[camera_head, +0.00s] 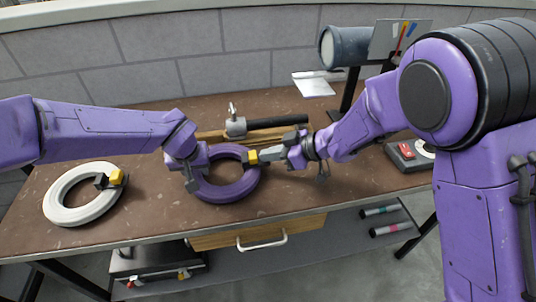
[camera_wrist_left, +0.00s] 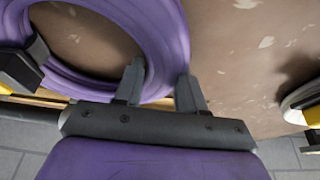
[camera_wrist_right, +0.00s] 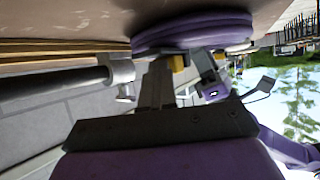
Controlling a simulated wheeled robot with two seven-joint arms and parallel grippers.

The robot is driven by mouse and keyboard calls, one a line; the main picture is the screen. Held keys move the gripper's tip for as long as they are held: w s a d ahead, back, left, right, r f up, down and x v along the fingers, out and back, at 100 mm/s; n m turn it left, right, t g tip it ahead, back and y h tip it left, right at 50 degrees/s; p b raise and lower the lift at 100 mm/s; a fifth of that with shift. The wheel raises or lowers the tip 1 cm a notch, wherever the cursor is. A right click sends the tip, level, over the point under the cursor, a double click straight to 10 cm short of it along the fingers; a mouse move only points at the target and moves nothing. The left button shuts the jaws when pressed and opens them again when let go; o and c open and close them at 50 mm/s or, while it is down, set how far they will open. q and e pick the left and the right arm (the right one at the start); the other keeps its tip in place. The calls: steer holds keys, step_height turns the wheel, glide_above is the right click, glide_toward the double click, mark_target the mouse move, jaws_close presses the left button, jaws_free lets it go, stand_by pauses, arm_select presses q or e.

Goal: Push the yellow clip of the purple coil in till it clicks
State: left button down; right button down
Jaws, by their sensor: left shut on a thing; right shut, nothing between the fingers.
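The purple coil (camera_head: 229,190) lies on the brown bench; it also shows in the left wrist view (camera_wrist_left: 165,35) and the right wrist view (camera_wrist_right: 190,32). Its clip, a yellow piece (camera_head: 252,156) on a black body, sits at the coil's upper right; yellow also shows in the right wrist view (camera_wrist_right: 179,62). My left gripper (camera_head: 193,182) is shut on the coil's left side, one finger on each side of the ring (camera_wrist_left: 160,88). My right gripper (camera_head: 263,156) is shut and empty, its tips right at the yellow clip. I cannot tell whether they touch.
A white coil (camera_head: 67,208) with a yellow and black clip lies at the left. Behind the purple coil are a wooden block and a dark bar (camera_head: 278,122) with a metal fitting. A device with a red part (camera_head: 408,152) stands right. The front bench edge is clear.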

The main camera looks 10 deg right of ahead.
arm_select(q)
steer(key=shift+d, duration=0.1)
arm_select(e)
steer(key=shift+d+r, duration=0.35)
steer(key=shift+d, duration=0.25)
steer(key=shift+d+r, duration=0.3)
steer(key=shift+d, duration=0.25)
arm_select(q)
steer(key=shift+w, duration=0.1)
steer(key=shift+c, duration=2.2)
jaws_free()
arm_select(e)
step_height(320, 180, up, 7)
steer(key=shift+r, duration=0.1)
